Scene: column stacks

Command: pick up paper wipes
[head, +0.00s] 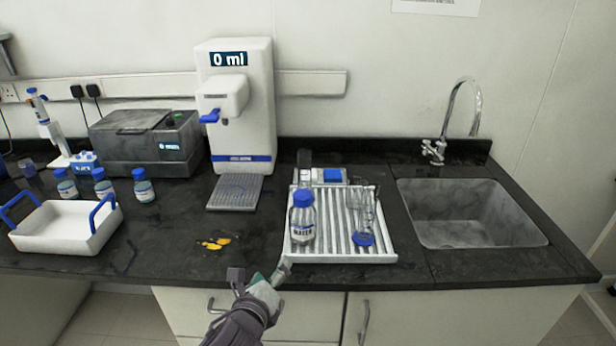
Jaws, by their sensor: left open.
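I cannot clearly pick out paper wipes in the head view. A small pale item with a blue top (333,175) lies behind the white ribbed tray (300,256), but I cannot tell what it is. My left gripper (260,272) is at the front edge of the bench, left of the tray's front corner. Its fingers are spread, with nothing seen between them. A yellow spill (214,243) lies on the dark bench beyond it and to the left. My right gripper is not in view.
A blue-capped bottle (302,222) and a clear glass vessel (363,215) stand on the ribbed tray. A white dispenser (240,110) stands behind. A white carrier with blue handles (66,240) is at left, a sink (470,215) at right. The bench around the spill is clear.

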